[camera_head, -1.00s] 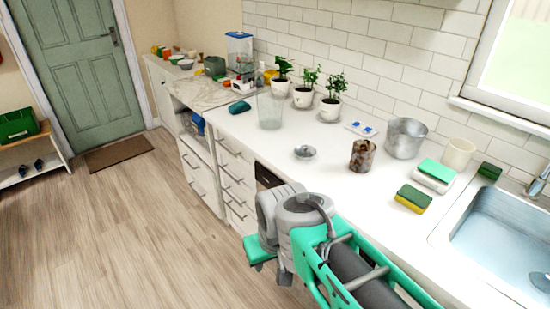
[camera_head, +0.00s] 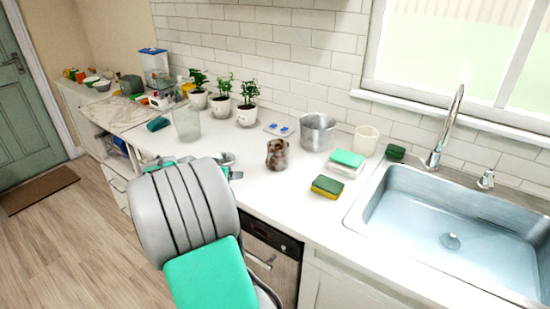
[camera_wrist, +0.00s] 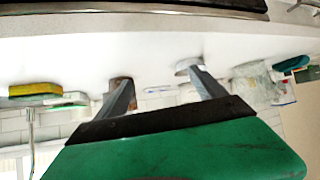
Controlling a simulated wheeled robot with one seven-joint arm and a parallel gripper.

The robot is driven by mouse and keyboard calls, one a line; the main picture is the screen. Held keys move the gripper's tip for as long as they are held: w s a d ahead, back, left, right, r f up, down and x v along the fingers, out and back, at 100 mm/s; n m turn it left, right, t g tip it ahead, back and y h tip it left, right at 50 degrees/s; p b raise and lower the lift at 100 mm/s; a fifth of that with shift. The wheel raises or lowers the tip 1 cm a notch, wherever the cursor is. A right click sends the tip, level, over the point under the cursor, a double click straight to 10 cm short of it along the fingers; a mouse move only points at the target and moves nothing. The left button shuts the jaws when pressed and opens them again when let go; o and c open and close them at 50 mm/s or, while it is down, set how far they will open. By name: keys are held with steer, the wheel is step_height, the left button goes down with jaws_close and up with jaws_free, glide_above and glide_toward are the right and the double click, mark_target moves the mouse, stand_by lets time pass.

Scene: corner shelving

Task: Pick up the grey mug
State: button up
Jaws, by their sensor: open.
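I cannot make out for certain which thing is the grey mug. A grey metal pot-like vessel (camera_head: 317,133) stands upright on the counter near the wall.
A cream cup (camera_head: 366,141), a green-and-white sponge stack (camera_head: 347,162) and a yellow-green sponge (camera_head: 327,187) stand to the right, before the sink (camera_head: 455,230). A glass vase (camera_head: 187,125) and potted plants (camera_head: 222,106) stand to the left. Bare counter (camera_head: 260,195) lies in front.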

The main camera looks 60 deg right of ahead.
mark_target(277, 157)
steer(key=shift+o, duration=0.8)
steer(key=s+d+m+g+h, duration=0.1)
steer(key=s+d, duration=0.2)
steer(key=d, duration=0.1)
steer(key=s+d+m+g+h, duration=0.1)
steer(key=s+d, duration=0.1)
steer(key=d, duration=0.2)
steer(key=s+d+m+g, duration=0.1)
steer(key=s+d, duration=0.2)
steer(key=d, duration=0.1)
steer(key=shift+s+d+f+h, duration=0.25)
steer(key=shift+s+f+h, duration=0.05)
steer(key=shift+h, duration=0.1)
steer(key=x, duration=0.2)
steer(key=p+x, duration=0.1)
steer(key=x, duration=0.2)
steer(key=p+x, duration=0.1)
steer(key=x, duration=0.1)
steer(key=shift+s+d+r, duration=0.15)
steer(key=shift+d+r, duration=0.05)
steer(key=shift+d, duration=0.05)
steer(key=shift+a, duration=0.1)
steer(key=shift+c, duration=0.3)
steer(key=c, duration=1.6)
steer(key=shift+r, duration=0.1)
steer(key=shift+c, duration=0.6)
steer(key=shift+r, duration=0.1)
